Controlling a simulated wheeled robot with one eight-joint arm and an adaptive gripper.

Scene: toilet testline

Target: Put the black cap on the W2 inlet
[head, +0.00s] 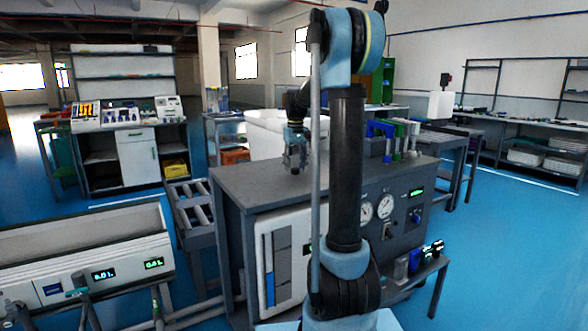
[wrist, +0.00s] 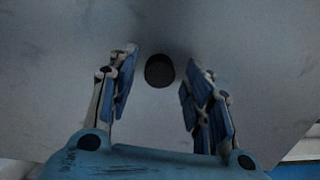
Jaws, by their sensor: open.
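My gripper (head: 295,165) points down just over the dark grey top of the test bench (head: 235,182) in the head view. In the wrist view its two blue-padded fingers (wrist: 160,80) stand wide apart, with nothing held. A small round black thing (wrist: 159,70) shows on the grey surface between the fingertips. It looks like the black cap, but I cannot tell its height. The fingers do not touch it in this view. The cap cannot be made out in the head view. I cannot pick out the W2 inlet in either view.
Blue, green and white upright fittings (head: 392,138) stand at the bench's right back. The bench front has gauges (head: 375,208) and a white panel (head: 285,262). A low side shelf (head: 415,278) holds small items. A roller conveyor (head: 190,210) adjoins the left. The bench top's left part is clear.

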